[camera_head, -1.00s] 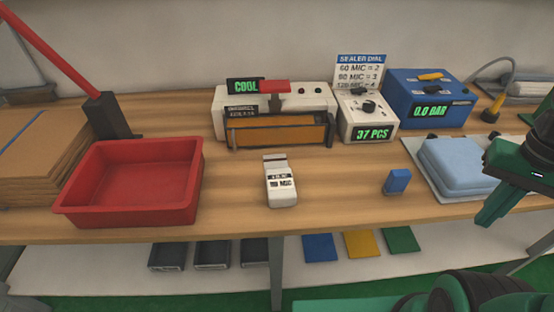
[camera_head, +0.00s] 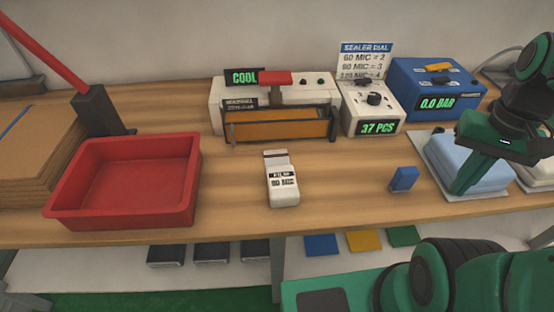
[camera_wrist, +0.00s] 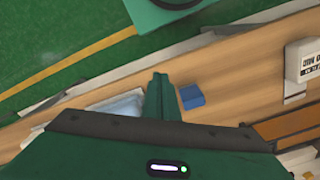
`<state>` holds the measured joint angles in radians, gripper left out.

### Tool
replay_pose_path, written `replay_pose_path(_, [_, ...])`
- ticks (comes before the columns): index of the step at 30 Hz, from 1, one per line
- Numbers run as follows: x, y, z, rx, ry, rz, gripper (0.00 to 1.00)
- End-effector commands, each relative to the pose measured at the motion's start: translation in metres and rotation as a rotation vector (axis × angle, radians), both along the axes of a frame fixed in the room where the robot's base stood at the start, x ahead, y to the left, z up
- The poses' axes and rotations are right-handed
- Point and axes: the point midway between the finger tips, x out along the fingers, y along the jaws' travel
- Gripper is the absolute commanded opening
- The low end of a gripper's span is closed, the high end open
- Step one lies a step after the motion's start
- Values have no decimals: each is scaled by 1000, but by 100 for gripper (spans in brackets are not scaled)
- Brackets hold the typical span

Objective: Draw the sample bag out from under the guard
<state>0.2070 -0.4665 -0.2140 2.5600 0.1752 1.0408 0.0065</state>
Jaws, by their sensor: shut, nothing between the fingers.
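The sealer (camera_head: 222,93) stands at the back of the bench with its lit sign reading COOL. Its amber guard (camera_head: 290,125) spans the front between dark posts, and part of it shows in the wrist view (camera_wrist: 290,127). I cannot make out a sample bag under the guard. My gripper (camera_head: 460,190) is shut and empty, pointing down at the right, in front of or over a light blue padded pack (camera_head: 440,148). Its fingers (camera_wrist: 158,78) show shut together in the wrist view, between the pack and a blue block (camera_wrist: 192,96). The gripper is well right of the guard.
A white film gauge (camera_head: 282,187) lies mid-bench in front of the guard. The blue block (camera_head: 404,178) sits right of it. A red tray (camera_head: 120,215) is at the left. A piece-count box (camera_head: 368,112) and blue pressure box (camera_head: 445,88) stand at the back right.

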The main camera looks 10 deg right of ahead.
Motion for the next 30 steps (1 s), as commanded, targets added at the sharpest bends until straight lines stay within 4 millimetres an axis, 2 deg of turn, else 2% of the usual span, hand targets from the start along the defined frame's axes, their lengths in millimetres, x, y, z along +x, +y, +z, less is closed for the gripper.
replay_pose_path(3, [-7, 1, 7, -2, -14, 13, 0])
replay_pose_path(5, [3, 3, 9, -8, -13, 33, 0])
replay_pose_path(8, [35, 14, 15, -22, -6, 97, 0])
replay_pose_path(11, [81, 38, 21, -38, -4, 193, 0])
replay_pose_path(14, [130, 78, 24, -49, -7, 306, 0])
replay_pose_path(15, [148, 97, 24, -51, -8, 350, 0])
replay_pose_path(17, [172, 130, 23, -52, -11, 417, 0])
replay_pose_path(18, [187, 154, 20, -49, -12, 464, 0])
replay_pose_path(20, [205, 190, 17, -45, -16, 527, 0])
replay_pose_path(21, [214, 214, 14, -41, -16, 565, 0])
replay_pose_path(24, [228, 269, 6, -28, -18, 648, 0])
replay_pose_path(27, [234, 311, -2, -15, -19, 708, 0])
replay_pose_path(30, [235, 337, -6, -7, -20, 744, 0])
